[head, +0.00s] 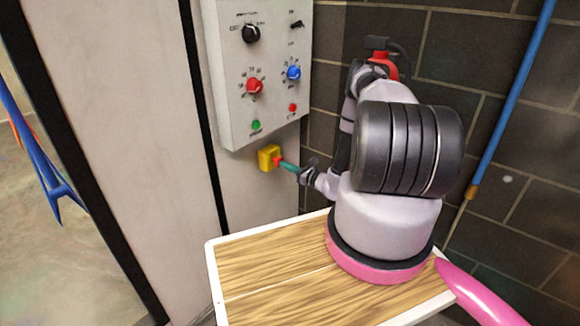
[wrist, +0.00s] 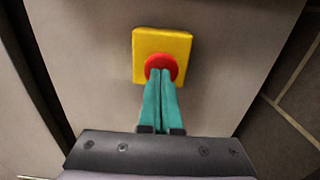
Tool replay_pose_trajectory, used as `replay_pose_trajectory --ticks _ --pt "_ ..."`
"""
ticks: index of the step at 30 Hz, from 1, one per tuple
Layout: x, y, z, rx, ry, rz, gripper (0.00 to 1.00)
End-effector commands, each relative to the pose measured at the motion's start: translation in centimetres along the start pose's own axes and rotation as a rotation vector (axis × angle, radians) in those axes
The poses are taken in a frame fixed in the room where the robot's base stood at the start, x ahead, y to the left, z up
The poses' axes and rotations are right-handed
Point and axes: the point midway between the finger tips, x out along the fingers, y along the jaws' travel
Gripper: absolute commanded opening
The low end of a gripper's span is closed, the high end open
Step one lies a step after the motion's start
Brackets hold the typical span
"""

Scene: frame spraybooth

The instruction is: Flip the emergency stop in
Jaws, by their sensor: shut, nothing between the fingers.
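The emergency stop is a red round button on a yellow box (head: 267,157), fixed low on the pale wall panel below the control box. In the wrist view the yellow box (wrist: 177,45) is upper middle, with the red button (wrist: 161,64) on its face. My gripper (head: 281,163) has teal fingers, shut together and empty. In the wrist view the fingertips of my gripper (wrist: 160,72) overlap the lower part of the button. They are at or very close to it; I cannot tell whether they press it. The fingertips hide the button's lower middle.
A grey control box (head: 235,105) with knobs, a switch and small red and green buttons hangs above the stop. A wood-topped table (head: 265,262) stands below. A brick wall (head: 470,45) with a blue pipe (head: 510,95) is at right. A dark frame edge (head: 80,150) is at left.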

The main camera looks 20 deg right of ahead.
Motion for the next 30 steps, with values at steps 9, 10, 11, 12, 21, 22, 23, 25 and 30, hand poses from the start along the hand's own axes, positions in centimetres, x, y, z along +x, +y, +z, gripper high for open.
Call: replay_pose_trajectory --ticks 9,10,11,12,21,22,23,25,30 --pt "0.0 0.0 0.0 0.0 0.0 -0.001 0.0" --pt "0.1 0.1 0.0 0.0 0.0 0.0 0.0" --pt "0.3 0.1 0.0 0.0 0.0 0.0 0.0" --pt "0.7 0.1 0.0 0.0 -0.001 0.0 0.0" --pt "1.9 0.0 0.0 -0.001 -0.001 -0.001 0.0" --pt "1.9 0.0 0.0 -0.001 -0.001 -0.001 0.0" --pt "1.9 0.0 0.0 -0.001 -0.001 -0.001 0.0" --pt "1.9 0.0 0.1 -0.001 -0.001 -0.001 0.0" --pt "1.3 -0.7 0.0 -0.001 -0.001 0.0 0.0"
